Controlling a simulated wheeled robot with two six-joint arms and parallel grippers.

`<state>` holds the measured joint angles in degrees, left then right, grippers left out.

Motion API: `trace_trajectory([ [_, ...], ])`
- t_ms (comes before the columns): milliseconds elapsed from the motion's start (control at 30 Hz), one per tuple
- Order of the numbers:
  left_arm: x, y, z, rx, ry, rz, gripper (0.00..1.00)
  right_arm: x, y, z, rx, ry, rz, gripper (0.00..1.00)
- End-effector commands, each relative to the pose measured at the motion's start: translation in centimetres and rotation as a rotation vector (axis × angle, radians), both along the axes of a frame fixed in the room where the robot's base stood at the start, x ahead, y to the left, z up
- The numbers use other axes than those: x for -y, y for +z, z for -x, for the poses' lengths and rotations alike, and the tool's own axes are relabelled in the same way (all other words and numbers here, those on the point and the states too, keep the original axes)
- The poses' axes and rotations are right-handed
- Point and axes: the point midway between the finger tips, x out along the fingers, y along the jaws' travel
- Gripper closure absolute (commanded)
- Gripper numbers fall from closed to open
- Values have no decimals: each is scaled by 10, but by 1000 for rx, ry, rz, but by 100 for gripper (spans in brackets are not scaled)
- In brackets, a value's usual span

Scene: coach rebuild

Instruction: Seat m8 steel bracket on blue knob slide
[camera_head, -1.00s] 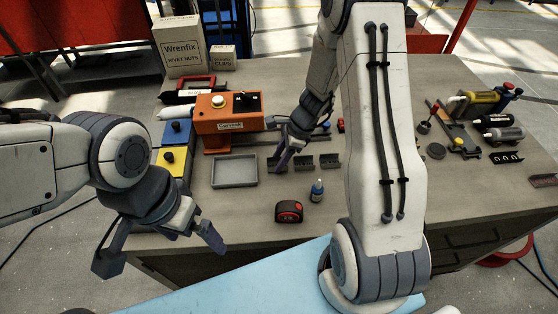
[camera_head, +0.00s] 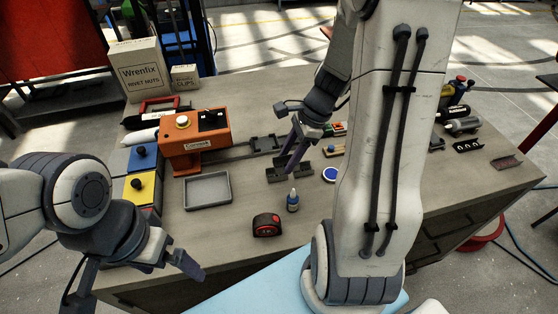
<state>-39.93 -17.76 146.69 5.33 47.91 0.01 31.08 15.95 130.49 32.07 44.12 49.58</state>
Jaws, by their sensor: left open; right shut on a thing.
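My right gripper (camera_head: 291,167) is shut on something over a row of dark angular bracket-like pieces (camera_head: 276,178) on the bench. What it holds is mostly hidden by the fingers, so I cannot tell whether it is the m8 steel bracket. My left gripper (camera_head: 133,285) is open and empty at the bench's front left edge.
An orange machine (camera_head: 187,151) stands at the left, with a grey tray (camera_head: 207,204) in front. A small blue bottle (camera_head: 293,203) and a red-black tape measure (camera_head: 267,225) stand near the front. Blue (camera_head: 133,162) and yellow (camera_head: 131,196) knobbed blocks lie left. My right arm hides part of the bench.

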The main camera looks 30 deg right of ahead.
Motion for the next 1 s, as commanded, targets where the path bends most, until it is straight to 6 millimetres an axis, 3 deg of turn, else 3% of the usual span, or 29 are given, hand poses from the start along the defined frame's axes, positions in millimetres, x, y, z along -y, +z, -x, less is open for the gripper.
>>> trace_trajectory([
  [200, 0, 43, 0, 0, -2, 0, 0, 20, 12, -68, 17, 2, 8, 100],
  [400, 0, 74, 0, 0, -4, 0, 0, 29, 0, -134, 38, 3, 16, 100],
  [500, 0, 85, 0, 0, -4, 0, 0, 30, -8, -156, 48, 2, 19, 100],
  [700, 0, 92, 0, 0, -5, 0, 0, 30, -20, -178, 60, 1, 23, 100],
  [1000, 0, 77, 0, 0, -3, 0, 0, 30, -40, -180, 61, 0, 24, 100],
])
